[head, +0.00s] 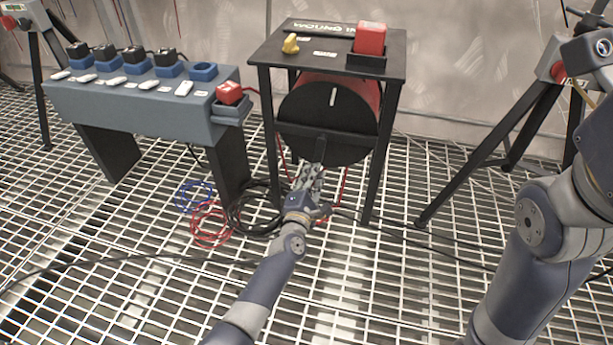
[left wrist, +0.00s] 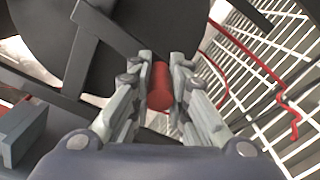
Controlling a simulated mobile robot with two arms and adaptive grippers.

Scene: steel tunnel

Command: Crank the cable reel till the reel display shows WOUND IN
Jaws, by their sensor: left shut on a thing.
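The cable reel (head: 328,108) is a round black disc with a red drum behind it, hung in a black stand. A black crank arm crosses its lower face, and its red handle (left wrist: 160,88) shows in the left wrist view. My left gripper (head: 312,180) is at the bottom of the disc, shut around that handle, with a finger on each side. The reel display (head: 322,27) is a dark strip at the back of the stand top. My right gripper is out of view.
A yellow knob (head: 290,44) and a red plug (head: 370,38) are on the stand top. A grey socket bench (head: 150,107) stands at left. Coiled cables (head: 212,222) lie on the grating floor. A black tripod (head: 490,160) stands at right.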

